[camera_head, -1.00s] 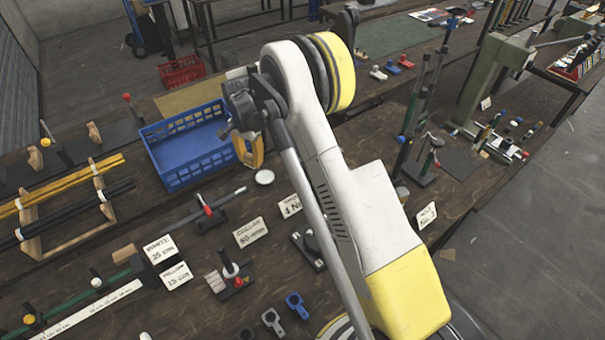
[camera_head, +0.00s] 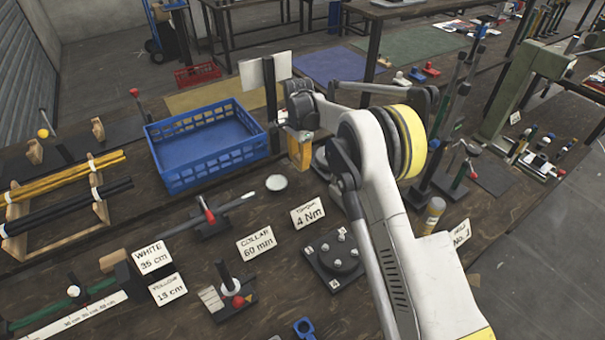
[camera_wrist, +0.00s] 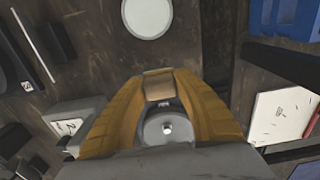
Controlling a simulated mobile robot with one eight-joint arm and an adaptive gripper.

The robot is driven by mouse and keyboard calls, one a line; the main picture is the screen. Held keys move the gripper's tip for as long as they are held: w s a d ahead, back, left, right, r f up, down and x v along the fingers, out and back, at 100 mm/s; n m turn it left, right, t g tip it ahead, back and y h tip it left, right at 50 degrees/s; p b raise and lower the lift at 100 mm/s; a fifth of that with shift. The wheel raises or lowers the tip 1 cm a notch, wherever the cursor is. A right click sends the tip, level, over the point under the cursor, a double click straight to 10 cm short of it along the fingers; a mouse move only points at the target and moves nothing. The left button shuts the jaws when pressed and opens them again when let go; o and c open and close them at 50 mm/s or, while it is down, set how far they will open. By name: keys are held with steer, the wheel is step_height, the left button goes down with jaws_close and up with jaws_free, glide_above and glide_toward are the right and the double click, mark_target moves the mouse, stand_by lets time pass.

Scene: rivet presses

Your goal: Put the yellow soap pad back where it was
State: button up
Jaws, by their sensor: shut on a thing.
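My gripper (camera_head: 301,160) has yellow fingers and points down over the bench, just right of the blue crate. In the wrist view its fingers (camera_wrist: 157,90) close on a small tan-yellow block at the tips, which I take to be the yellow soap pad (camera_wrist: 157,84). The pad is mostly hidden by the fingers, and I cannot make it out in the head view. A white round dish (camera_head: 276,182) lies on the bench left of and nearer than the gripper. The dish (camera_wrist: 147,15) looks empty in the wrist view, ahead of the fingertips.
The blue crate (camera_head: 167,178) stands left of my gripper. A dark post with a white board (camera_head: 265,68) rises close behind it. A torque card (camera_head: 308,214) and a round black fixture (camera_head: 338,254) sit nearer. Bare bench shows around the dish.

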mark_target(300, 176)
steer(key=shift+f+b, duration=0.6)
steer(key=shift+f, duration=1.6)
steer(key=shift+f, duration=0.1)
steer(key=shift+f, duration=0.15)
steer(key=o, duration=1)
steer(key=shift+c, duration=0.2)
